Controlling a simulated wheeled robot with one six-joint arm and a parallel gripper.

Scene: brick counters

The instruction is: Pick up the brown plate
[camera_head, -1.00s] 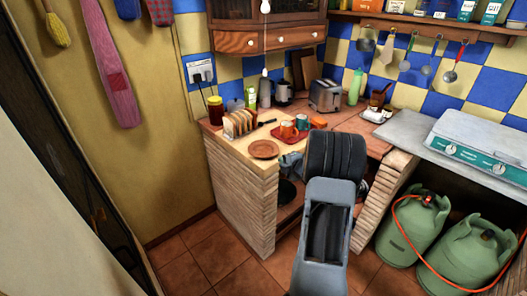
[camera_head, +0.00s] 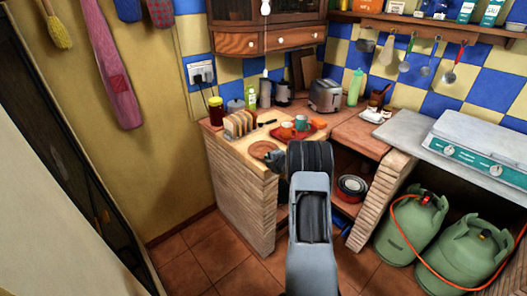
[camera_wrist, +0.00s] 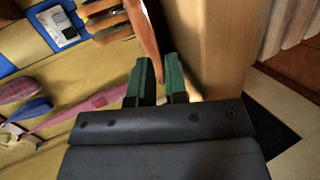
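The brown plate (camera_head: 262,149) lies flat on the front left part of the wooden counter (camera_head: 236,155), in front of the toast rack. In the wrist view the plate (camera_wrist: 144,30) shows nearly edge-on, ahead of the fingertips. The exact distance to the plate cannot be told.
The toast rack (camera_head: 239,123) stands just behind the plate. A red tray (camera_head: 283,134) with a teal mug (camera_head: 301,122) and an orange mug (camera_head: 287,128) is to the right. Farther back are a kettle (camera_head: 284,92) and a toaster (camera_head: 325,95). Green gas cylinders (camera_head: 412,220) stand below right.

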